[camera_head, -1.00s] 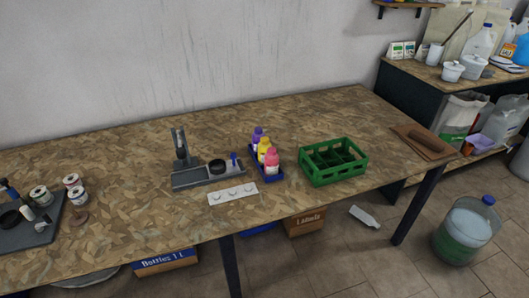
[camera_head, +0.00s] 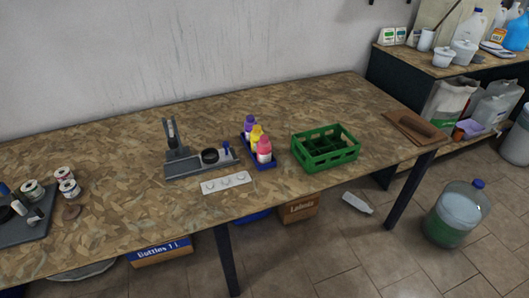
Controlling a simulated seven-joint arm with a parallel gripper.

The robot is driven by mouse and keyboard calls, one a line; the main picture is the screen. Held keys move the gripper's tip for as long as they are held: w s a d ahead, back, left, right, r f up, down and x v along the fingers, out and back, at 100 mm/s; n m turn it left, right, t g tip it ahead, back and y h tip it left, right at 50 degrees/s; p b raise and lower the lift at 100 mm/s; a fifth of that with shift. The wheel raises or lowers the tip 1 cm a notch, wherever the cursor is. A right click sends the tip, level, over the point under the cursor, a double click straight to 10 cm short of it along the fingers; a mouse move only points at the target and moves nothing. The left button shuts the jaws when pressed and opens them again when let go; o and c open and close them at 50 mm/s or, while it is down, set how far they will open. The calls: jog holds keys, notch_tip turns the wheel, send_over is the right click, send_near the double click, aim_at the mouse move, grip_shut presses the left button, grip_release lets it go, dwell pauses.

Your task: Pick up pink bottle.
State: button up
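The pink bottle (camera_head: 264,150) stands upright at the near end of a small blue tray (camera_head: 272,167) on the wooden table. Behind it in the same row stand a yellow bottle (camera_head: 257,136) and a purple bottle (camera_head: 249,124). The pink bottle has a pale label on its front. No gripper or arm of mine shows in this view.
A green divided crate (camera_head: 325,160) stands right of the bottles. A grey stand (camera_head: 185,167) is to their left, with a white strip (camera_head: 226,183) in front. The table's back middle is clear.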

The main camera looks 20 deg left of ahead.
dwell(0.4)
jog(key=o, duration=0.9)
jog(key=shift+c, duration=0.2)
